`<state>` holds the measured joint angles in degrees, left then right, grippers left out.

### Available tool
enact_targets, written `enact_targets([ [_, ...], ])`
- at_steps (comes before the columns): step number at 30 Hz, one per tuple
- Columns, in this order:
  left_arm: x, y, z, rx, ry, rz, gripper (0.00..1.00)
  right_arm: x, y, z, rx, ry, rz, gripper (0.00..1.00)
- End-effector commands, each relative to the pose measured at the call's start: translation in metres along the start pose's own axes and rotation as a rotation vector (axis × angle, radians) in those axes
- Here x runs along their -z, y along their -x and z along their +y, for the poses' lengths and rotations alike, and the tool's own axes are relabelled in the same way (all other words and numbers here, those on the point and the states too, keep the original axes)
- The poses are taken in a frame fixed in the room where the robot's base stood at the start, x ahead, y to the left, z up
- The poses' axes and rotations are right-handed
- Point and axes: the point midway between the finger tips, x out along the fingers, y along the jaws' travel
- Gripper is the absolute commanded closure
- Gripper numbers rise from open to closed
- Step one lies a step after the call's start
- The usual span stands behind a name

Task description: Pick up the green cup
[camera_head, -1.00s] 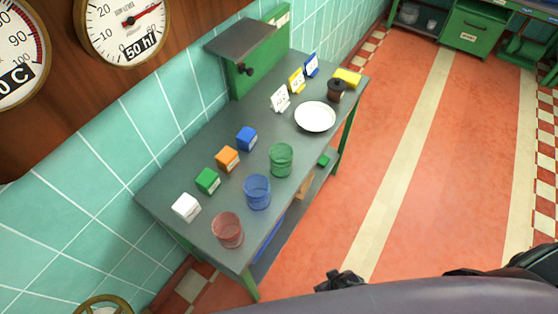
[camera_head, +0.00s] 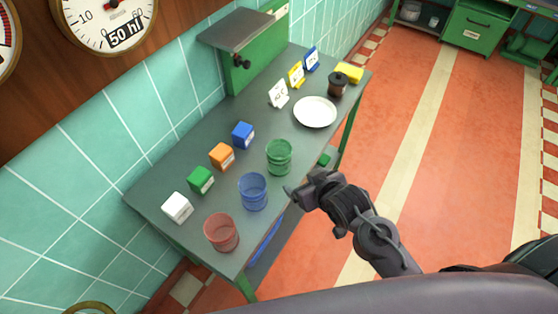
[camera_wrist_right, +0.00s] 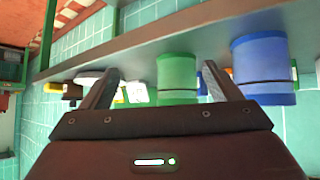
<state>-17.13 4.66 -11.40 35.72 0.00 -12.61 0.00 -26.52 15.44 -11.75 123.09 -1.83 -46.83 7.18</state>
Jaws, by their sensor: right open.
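The green cup (camera_head: 279,157) stands upright on the grey table, near its front edge, with the blue cup (camera_head: 253,191) beside it. My right gripper (camera_head: 299,186) is open and empty, just off the table's front edge, close to the green and blue cups and apart from them. In the right wrist view, which looks upside down, the green cup (camera_wrist_right: 177,72) appears beyond and between the spread fingers of my right gripper (camera_wrist_right: 161,72). The blue cup (camera_wrist_right: 263,68) appears there to the right. My left gripper is not in view.
A red cup (camera_head: 221,232) stands at the table's near end. White, green, orange and blue boxes (camera_head: 243,135) line up behind the cups. A white plate (camera_head: 315,112), brown pot (camera_head: 337,84) and small signs (camera_head: 296,75) are farther along. Open floor (camera_head: 400,170) lies right.

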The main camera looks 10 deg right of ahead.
Motion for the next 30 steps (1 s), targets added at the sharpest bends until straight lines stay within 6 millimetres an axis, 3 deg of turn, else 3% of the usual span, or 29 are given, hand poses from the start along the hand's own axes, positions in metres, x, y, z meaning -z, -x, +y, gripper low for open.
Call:
enact_targets([
  [14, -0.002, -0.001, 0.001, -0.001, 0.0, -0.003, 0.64, 0.028, -0.044, -0.008, 0.154, 0.06, 0.448, 0.16],
  [21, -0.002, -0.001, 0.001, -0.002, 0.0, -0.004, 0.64, 0.031, -0.044, -0.006, 0.291, 0.074, 0.684, 0.16],
  [30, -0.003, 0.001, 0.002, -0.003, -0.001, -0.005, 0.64, 0.043, -0.05, -0.01, 0.339, 0.074, 0.754, 0.16],
])
